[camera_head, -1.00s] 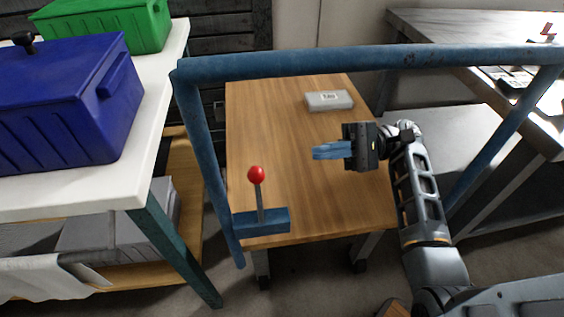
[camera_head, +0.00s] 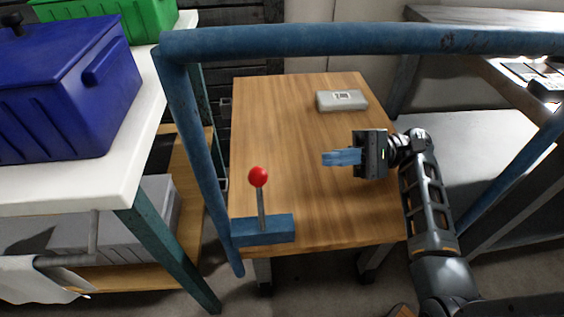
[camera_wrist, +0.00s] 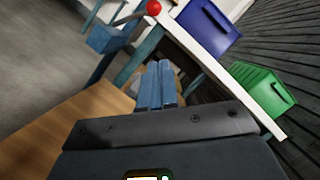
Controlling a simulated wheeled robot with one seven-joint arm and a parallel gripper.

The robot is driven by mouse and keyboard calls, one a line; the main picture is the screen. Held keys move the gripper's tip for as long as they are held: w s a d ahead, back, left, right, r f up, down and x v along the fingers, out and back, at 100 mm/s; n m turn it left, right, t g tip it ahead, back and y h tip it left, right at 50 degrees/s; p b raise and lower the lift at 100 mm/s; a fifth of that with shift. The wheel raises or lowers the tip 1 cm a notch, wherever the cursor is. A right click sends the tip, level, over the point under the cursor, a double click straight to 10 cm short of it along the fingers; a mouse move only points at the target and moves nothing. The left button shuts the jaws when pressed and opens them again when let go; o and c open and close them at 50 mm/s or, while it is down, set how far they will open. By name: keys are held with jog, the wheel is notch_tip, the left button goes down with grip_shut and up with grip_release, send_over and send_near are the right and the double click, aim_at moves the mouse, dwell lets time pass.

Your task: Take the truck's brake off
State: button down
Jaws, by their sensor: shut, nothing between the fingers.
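The truck (camera_head: 300,150) has a wooden deck and a blue tubular handle frame (camera_head: 330,42). At its near left corner is the brake, a blue block (camera_head: 264,230) with a thin grey lever topped by a red ball (camera_head: 258,177). The lever stands nearly upright. My gripper (camera_head: 326,159) is over the right half of the deck, shut and empty, its blue fingers pointing left. It is apart from the lever, to the right and farther back. In the wrist view the red ball (camera_wrist: 154,8) is at the top, beyond the fingertips (camera_wrist: 157,66).
A grey box (camera_head: 342,101) with a label lies on the deck's far right. A white table at left holds a blue bin (camera_head: 62,90) and a green bin (camera_head: 110,20). A grey bench (camera_head: 470,130) stands at right. The handle frame crosses above the deck.

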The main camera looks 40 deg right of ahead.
aim_at(260, 201)
jog(key=s+r+p+x, duration=0.1)
jog(key=s+p+x, duration=0.1)
jog(key=p+x, duration=1)
jog(key=shift+a+r, duration=0.4)
jog(key=shift+a, duration=0.15)
jog(key=shift+s, duration=0.15)
jog(key=shift+a+r+p, duration=0.1)
jog(key=shift+r+p, duration=0.05)
jog(key=shift+p, duration=0.25)
